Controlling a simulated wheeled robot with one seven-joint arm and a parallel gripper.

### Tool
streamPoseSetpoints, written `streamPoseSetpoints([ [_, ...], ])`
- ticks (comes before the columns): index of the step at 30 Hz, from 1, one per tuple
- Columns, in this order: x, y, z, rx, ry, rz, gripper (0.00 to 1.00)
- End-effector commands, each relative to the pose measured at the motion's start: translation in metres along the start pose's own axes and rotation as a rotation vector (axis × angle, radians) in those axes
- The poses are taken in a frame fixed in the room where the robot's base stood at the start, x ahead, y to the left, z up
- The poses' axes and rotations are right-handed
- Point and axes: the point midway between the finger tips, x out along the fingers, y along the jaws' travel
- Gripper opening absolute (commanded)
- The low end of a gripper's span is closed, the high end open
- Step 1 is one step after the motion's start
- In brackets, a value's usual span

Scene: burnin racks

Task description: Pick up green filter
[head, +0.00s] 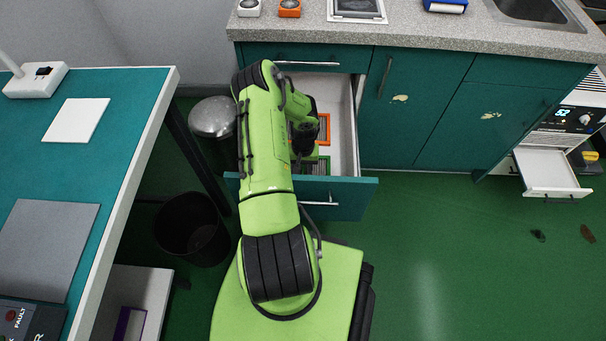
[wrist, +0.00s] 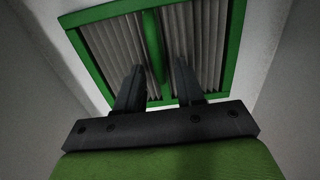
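The green filter (wrist: 152,45) shows large in the wrist view: a green frame with a green middle bar and grey pleats. In the head view a part of it (head: 318,168) shows low in the open drawer (head: 343,125), beside my arm. My gripper (wrist: 158,82) is open, its two dark fingers apart on either side of the middle bar in the picture. I cannot tell whether the fingers touch the filter. In the head view my gripper is over the drawer, and my arm partly hides the drawer's inside.
An orange-framed filter (head: 324,128) lies farther back in the same drawer. The drawer's pale walls rise close on both sides in the wrist view. The grey counter (head: 420,30) is above the drawer. A teal table (head: 60,150) and dark bin (head: 192,228) are at left.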

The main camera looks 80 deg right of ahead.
Motion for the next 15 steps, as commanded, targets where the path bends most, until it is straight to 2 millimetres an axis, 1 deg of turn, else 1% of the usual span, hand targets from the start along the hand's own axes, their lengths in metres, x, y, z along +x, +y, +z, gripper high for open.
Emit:
streamPoseSetpoints([
  [1,-0.0003,0.0,0.0001,0.0,0.0,0.0,0.29],
  [6,-0.0004,0.0,0.0002,0.0,-0.001,0.0,0.03],
  [7,-0.0004,0.0,0.0002,0.0,-0.001,0.0,0.0],
  [15,-0.0006,0.0,0.0001,0.0,-0.001,0.0,0.0],
])
